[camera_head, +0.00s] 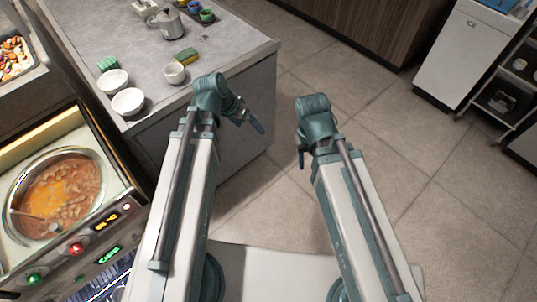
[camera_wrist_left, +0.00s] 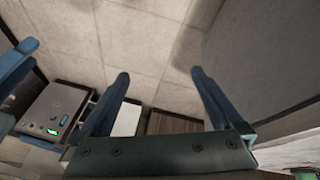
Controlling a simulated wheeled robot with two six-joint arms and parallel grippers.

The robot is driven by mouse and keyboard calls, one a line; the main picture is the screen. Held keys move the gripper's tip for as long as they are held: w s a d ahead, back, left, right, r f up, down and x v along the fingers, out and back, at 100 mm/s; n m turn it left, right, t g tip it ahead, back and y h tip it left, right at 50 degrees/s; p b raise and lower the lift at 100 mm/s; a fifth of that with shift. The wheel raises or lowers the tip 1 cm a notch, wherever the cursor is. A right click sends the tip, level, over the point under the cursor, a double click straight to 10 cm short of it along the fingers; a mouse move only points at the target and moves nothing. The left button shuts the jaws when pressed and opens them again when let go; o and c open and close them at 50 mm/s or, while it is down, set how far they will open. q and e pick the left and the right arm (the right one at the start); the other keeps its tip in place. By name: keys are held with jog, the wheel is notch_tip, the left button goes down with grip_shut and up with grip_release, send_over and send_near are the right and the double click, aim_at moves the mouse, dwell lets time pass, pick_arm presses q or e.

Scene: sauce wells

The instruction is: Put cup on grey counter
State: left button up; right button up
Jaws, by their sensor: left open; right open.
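A small white cup (camera_head: 174,72) stands upright on the grey counter (camera_head: 147,65), near the counter's right side in the head view. My left gripper (camera_head: 252,122) is open and empty, to the right of the cup, past the counter's edge. The cup does not show clearly in the left wrist view.
Two white bowls (camera_head: 127,101), a green ribbed object (camera_head: 107,63), a yellow-green sponge (camera_head: 186,57) and a metal kettle (camera_head: 168,23) share the counter. A dark tray (camera_head: 205,17) with coloured cups sits at the back. A pot of stew (camera_head: 57,195) is at left. Tiled floor lies clear at right.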

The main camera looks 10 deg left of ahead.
pick_arm(q)
jog(key=s+d+f+g+y, duration=0.1)
jog(key=s+d+g+y, duration=0.2)
jog(key=s+d+y, duration=0.2)
jog(key=s+d, duration=0.3)
jog(key=s, duration=0.1)
jog(key=shift+s+f, duration=0.25)
jog(key=shift+s, duration=0.05)
notch_tip(320, 180, up, 3)
jog(key=p, duration=0.3)
jog(key=shift+r, duration=0.1)
jog(key=shift+f, duration=0.2)
jog(key=shift+c, duration=0.2)
